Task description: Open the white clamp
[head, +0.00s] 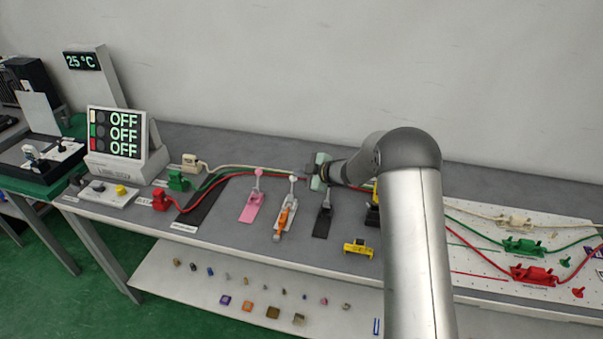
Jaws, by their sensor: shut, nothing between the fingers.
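The white clamp (277,234) is on the grey table, left of centre. It has a pale base plate, an orange part lying along it and an upright bar with a white knob (293,178) at its top. My gripper (308,174) is just right of that knob in the picture, pointing left. It is shut and empty. It appears close to the knob, but I cannot tell whether they touch. My arm comes in from the right and hides part of the table behind it.
A pink clamp (250,209) stands left of the white clamp and a black clamp (321,224) stands right of it. A yellow block (358,248) lies near the front edge. Red, green and white cables run behind the clamps. A display box (125,140) stands at left.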

